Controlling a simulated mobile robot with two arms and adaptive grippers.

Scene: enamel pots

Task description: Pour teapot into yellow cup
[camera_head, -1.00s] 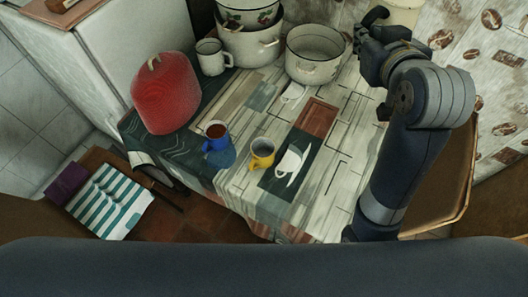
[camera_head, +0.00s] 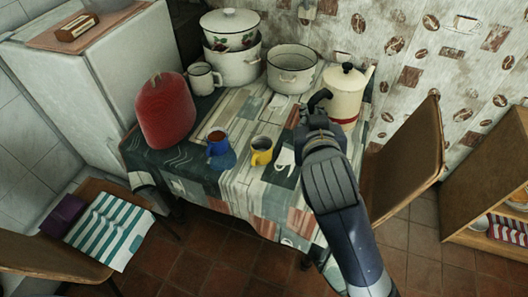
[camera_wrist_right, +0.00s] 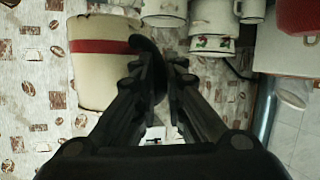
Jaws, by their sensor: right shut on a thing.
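The yellow cup (camera_head: 261,155) stands upright near the table's front, left of my right arm and apart from the teapot. My left gripper is not in view.
A blue mug (camera_head: 216,149) with dark liquid stands left of the yellow cup. A red cover (camera_head: 166,110), a white mug (camera_head: 203,82) and white pots (camera_head: 292,75) stand behind. A chair (camera_head: 415,155) is at the right.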

